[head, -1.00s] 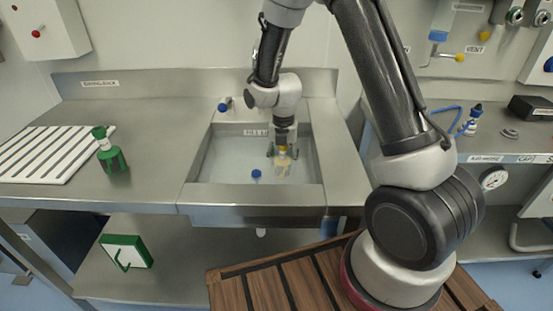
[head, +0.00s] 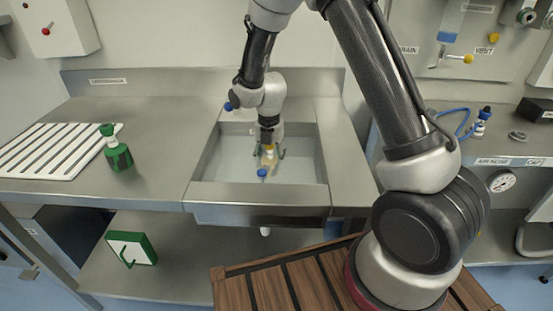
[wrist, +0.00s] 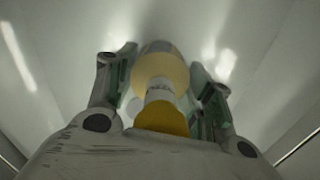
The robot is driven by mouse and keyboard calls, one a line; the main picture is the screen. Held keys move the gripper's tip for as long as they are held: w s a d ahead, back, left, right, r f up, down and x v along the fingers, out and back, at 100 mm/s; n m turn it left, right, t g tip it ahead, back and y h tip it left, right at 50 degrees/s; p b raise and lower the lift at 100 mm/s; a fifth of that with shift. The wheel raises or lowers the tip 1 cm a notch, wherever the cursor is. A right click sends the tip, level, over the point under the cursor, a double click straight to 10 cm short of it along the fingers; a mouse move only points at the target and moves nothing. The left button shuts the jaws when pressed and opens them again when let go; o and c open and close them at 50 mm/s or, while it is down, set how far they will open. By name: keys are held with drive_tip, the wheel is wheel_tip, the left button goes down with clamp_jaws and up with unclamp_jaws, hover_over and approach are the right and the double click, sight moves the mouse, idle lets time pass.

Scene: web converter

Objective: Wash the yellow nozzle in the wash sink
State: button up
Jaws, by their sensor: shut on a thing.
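The yellow nozzle (head: 269,151) is held between the fingers of my gripper (head: 268,152), low inside the wash sink (head: 213,172). In the wrist view, my gripper (wrist: 158,90) has one finger on each side of the nozzle (wrist: 160,72), which shows a wide yellowish translucent end, a pale neck and a solid yellow part near the palm. In the head view it points down, close to a small blue-topped piece (head: 262,172) in the sink. I cannot tell whether they touch, or how deep any water is.
A green bottle (head: 118,156) stands on the counter left of the sink, beside a white slatted rack (head: 50,150). A blue knob (head: 228,106) is at the sink's back left. A blue hose (head: 464,122) and fittings lie on the right bench. The sink's left side is clear.

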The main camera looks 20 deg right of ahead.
drive_tip(key=shift+s+d, duration=0.35)
drive_tip(key=shift+d, duration=0.75)
drive_tip(key=shift+s+d, duration=0.35)
drive_tip(key=shift+d, duration=0.7)
drive_tip(key=shift+s+d, duration=0.35)
drive_tip(key=shift+d, duration=0.75)
drive_tip(key=shift+w+a, duration=0.3)
drive_tip(key=shift+a, duration=0.55)
drive_tip(key=shift+w+a, duration=0.25)
drive_tip(key=shift+a, duration=0.55)
drive_tip(key=shift+r, duration=0.15)
wheel_tip(320, 180, up, 17)
drive_tip(key=shift+f, duration=0.2)
wheel_tip(320, 180, down, 17)
drive_tip(key=shift+r, duration=0.1)
drive_tip(key=shift+d, duration=0.1)
